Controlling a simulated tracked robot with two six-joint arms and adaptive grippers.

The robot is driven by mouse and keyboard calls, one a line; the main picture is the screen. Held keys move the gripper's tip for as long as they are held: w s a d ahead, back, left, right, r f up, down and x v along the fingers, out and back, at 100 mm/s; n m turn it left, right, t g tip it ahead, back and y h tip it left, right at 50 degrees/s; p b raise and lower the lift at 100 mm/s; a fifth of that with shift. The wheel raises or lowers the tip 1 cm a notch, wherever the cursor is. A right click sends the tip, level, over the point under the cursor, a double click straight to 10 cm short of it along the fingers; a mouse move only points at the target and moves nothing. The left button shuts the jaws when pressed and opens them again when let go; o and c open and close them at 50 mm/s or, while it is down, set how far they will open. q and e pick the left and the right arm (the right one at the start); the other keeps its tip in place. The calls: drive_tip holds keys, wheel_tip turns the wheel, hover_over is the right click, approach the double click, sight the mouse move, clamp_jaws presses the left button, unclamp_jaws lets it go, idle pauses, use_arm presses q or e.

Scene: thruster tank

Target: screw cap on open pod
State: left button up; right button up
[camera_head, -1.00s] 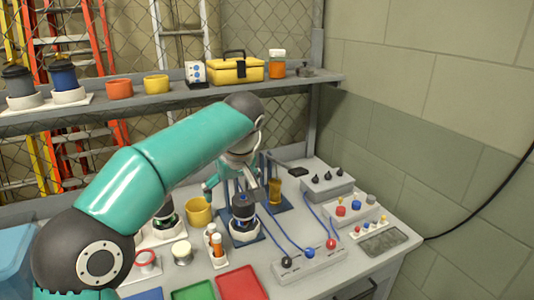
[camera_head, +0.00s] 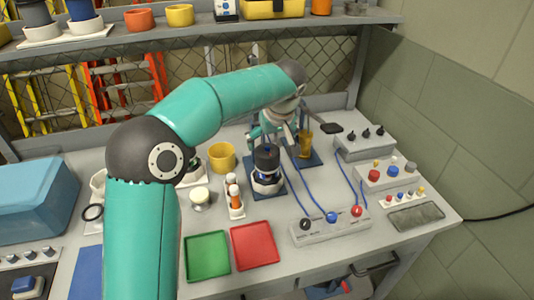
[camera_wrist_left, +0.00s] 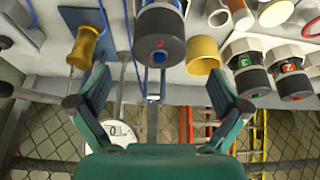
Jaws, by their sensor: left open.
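A pod with a dark top (camera_head: 266,156) stands upright in a white holder on a blue mat, in the middle of the bench. In the left wrist view its dark grey top (camera_wrist_left: 161,49) has a small red mark. My left gripper (camera_head: 276,130) is open and empty just behind this pod; its open fingers also show in the left wrist view (camera_wrist_left: 155,85), apart from the pod. Two more dark-topped pods, with a green mark (camera_wrist_left: 243,63) and a red mark (camera_wrist_left: 289,70), stand to one side. I cannot tell which pod is open, and no loose cap is clear. My right gripper is not in view.
A yellow cup (camera_head: 222,156) and a rack of orange vials (camera_head: 235,197) stand left of the pod. An amber piece (camera_head: 305,144) stands right. Blue cables run to a terminal box (camera_head: 329,227). Green (camera_head: 207,256) and red (camera_head: 253,245) trays lie in front.

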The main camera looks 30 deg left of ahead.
sight(269, 151)
use_arm(q)
drive_tip(key=x, duration=0.8)
drive_tip(key=shift+p, duration=0.35)
drive_tip(key=c, duration=1.1)
